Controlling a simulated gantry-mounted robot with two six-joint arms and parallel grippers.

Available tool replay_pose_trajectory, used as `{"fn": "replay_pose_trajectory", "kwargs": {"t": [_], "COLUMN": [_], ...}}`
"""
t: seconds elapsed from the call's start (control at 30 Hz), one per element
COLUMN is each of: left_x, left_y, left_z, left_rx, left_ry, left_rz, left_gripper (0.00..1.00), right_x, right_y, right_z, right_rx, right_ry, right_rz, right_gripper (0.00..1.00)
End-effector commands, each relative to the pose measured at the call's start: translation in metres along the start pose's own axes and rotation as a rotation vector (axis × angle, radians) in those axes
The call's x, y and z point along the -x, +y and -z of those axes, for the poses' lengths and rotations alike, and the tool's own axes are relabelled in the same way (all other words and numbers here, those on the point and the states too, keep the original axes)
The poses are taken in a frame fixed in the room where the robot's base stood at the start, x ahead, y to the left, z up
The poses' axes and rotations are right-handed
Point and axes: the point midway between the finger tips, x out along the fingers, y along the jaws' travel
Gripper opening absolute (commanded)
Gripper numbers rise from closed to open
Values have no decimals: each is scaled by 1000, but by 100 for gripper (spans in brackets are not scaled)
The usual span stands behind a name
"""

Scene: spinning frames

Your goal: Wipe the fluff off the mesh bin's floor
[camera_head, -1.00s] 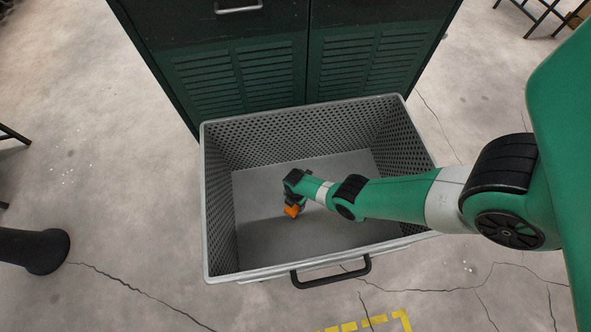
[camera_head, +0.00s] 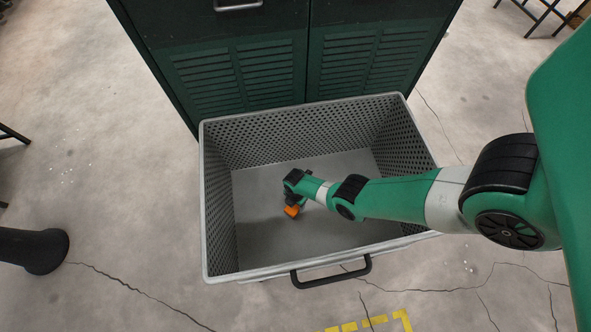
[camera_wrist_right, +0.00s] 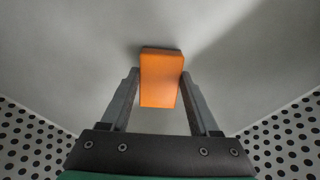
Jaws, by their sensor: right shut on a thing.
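The grey mesh bin (camera_head: 213,250) has perforated walls and a plain grey floor (camera_head: 262,188). My right arm reaches in over its right side. My right gripper (camera_head: 292,207) is low inside the bin, near the middle of the floor. In the right wrist view my right gripper (camera_wrist_right: 160,82) is shut on an orange block (camera_wrist_right: 161,78), whose far end is at or very near the bin floor. I cannot tell whether they touch. The orange block also shows small in the head view (camera_head: 291,211). I can make out no fluff on the visible floor. My left gripper is not in view.
A dark green cabinet (camera_head: 240,75) with louvred doors stands right behind the bin. A black handle (camera_head: 332,277) sticks out at the bin's front. A dark rounded post (camera_head: 35,250) is at the left. Perforated walls (camera_wrist_right: 30,140) flank the gripper in the right wrist view.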

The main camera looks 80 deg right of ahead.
Motion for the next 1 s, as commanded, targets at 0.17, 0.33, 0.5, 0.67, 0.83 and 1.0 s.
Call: {"fn": "replay_pose_trajectory", "kwargs": {"t": [0.17, 0.33, 0.5, 0.67, 0.83, 1.0], "left_x": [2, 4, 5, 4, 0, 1], "left_y": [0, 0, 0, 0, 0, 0], "left_z": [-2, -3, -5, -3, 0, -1], "left_rx": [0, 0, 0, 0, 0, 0], "left_ry": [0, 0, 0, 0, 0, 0], "left_rz": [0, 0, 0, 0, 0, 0], "left_gripper": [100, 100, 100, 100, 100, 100], "right_x": [-3, -5, -7, -6, -5, -6], "right_y": [0, 0, 0, -2, -8, -9], "right_z": [0, 0, 0, -2, -9, -10], "right_rx": [0, 0, 0, -1, -2, 0], "right_ry": [0, 0, 0, 0, 0, 0], "right_rz": [0, 0, 0, 0, 2, 0], "right_gripper": [17, 17, 17, 17, 17, 17]}}
